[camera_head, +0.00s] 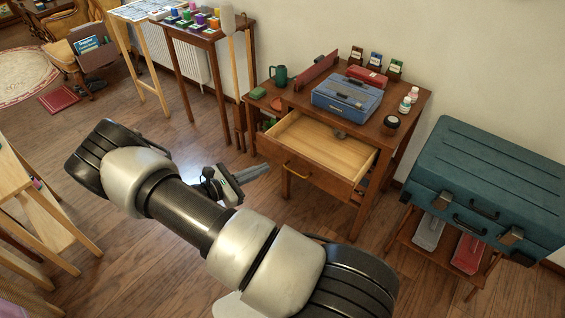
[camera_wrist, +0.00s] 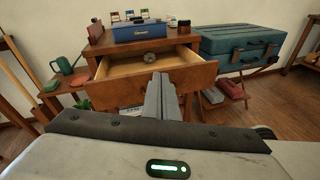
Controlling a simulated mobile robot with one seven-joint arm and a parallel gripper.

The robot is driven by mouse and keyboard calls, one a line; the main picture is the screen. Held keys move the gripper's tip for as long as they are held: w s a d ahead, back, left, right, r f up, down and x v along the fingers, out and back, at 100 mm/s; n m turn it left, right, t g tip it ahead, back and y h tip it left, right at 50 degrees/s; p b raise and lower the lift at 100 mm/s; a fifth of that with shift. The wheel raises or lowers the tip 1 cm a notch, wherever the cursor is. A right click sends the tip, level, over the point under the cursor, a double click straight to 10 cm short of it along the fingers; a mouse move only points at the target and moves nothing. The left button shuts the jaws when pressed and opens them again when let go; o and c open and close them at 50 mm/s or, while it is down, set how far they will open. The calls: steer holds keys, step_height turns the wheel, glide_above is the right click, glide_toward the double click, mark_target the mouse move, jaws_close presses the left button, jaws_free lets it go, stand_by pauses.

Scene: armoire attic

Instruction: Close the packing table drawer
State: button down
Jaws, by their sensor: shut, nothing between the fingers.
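The packing table (camera_head: 412,110) is a brown wooden table with a drawer (camera_head: 308,176) pulled well out. My gripper (camera_head: 266,169) is shut and empty, to the left of the drawer front in the head view. In the wrist view its fingers (camera_wrist: 161,84) point at the drawer front (camera_wrist: 196,77) and hide part of it. Contact cannot be made out.
A blue case (camera_head: 347,98), a red box (camera_head: 368,76), bottles and jars stand on the tabletop. A teal suitcase (camera_head: 485,185) sits on a rack at right. A side shelf with a green watering can (camera_head: 279,76) is at left. The floor before the drawer is clear.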

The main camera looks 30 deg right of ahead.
step_height(320, 180, down, 7)
steer(key=w+n+t+b, duration=0.1)
steer(key=n+t, duration=0.3)
steer(key=n, duration=0.1)
glide_toward(290, 153)
steer(key=shift+h, duration=0.3)
steer(key=x, duration=0.6)
steer(key=shift+d+f+b, duration=0.25)
steer(key=shift+b, duration=0.15)
steer(key=b+x, duration=0.7)
steer(key=x, duration=0.9)
steer(key=shift+w+d, duration=0.15)
steer(key=shift+w, duration=0.05)
steer(key=shift+w+d+r+b, duration=0.15)
steer(key=shift+w+d+b, duration=0.2)
steer(key=shift+d, duration=0.3)
steer(key=shift+a, duration=0.1)
